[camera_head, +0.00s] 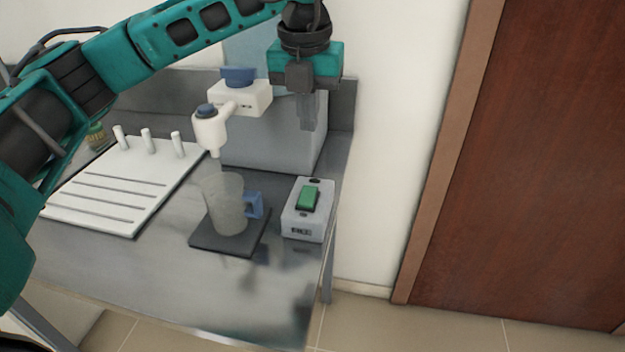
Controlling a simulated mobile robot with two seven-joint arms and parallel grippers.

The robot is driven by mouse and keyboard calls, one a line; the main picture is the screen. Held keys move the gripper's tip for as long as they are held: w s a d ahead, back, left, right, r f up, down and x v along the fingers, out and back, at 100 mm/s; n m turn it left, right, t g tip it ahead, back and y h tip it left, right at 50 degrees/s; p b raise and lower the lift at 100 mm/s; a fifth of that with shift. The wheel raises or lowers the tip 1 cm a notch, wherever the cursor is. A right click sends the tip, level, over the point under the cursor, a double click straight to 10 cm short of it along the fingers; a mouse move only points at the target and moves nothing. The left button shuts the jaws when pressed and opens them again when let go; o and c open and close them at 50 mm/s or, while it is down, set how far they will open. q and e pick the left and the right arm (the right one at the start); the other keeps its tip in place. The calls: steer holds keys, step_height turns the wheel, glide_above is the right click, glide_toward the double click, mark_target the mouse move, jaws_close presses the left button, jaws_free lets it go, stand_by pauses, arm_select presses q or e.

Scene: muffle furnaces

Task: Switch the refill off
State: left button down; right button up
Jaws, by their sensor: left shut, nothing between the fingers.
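A light grey switch box (307,222) stands on the metal counter near its right edge. It has a green rocker switch (308,197) on top and a small dark label on its front. My left gripper (308,125) is shut and empty, pointing down above and behind the switch box, apart from it. A white dispenser (240,98) with a blue cap has a spout over a translucent beaker (229,207) with a blue handle. The beaker stands upright on a dark square pad (205,238). My right gripper is not in view.
A white rack (103,202) with slots and upright pegs lies on the counter (180,285) at left. A small jar (97,137) stands behind it. The counter's front is clear. A wall and a brown door (545,170) are at right.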

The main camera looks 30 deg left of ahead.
mark_target(312, 190)
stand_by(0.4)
arm_select(q)
steer(key=f, duration=0.4)
steer(key=w+f, duration=0.1)
steer(key=f, duration=0.9)
steer(key=shift+w+a, duration=0.3)
steer(key=shift+w, duration=0.1)
